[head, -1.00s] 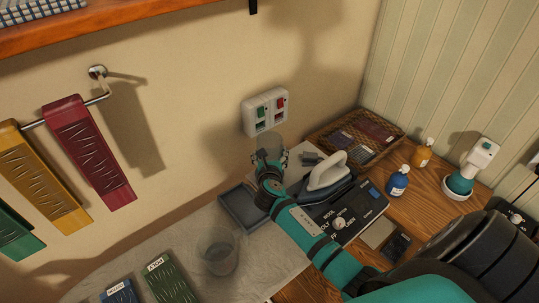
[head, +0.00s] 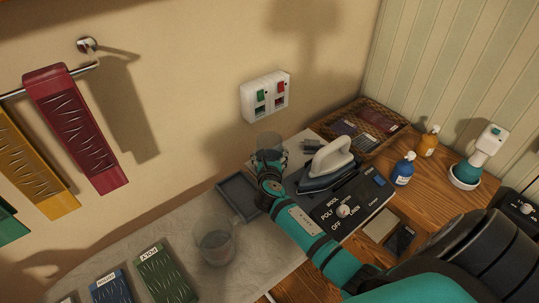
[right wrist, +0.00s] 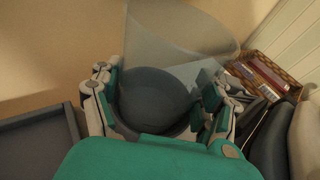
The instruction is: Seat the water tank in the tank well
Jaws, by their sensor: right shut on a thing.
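My right gripper (head: 271,160) is shut on a clear water tank (head: 267,142), held near the wall, left of the iron. In the right wrist view the fingers (right wrist: 160,100) sit either side of a dark rounded part, and the tank's clear wall (right wrist: 185,30) flares out beyond it. A shallow dark grey tray (head: 230,202) lies just left of the gripper. A small dark block (head: 312,146) stands behind the iron. I cannot tell which part is the tank well, or whether the tank touches anything. My left gripper is not in view.
The iron (head: 332,160) stands on a dark control panel (head: 340,208) at the right. A clear cup (head: 215,243) stands on the pale mat at the front left.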

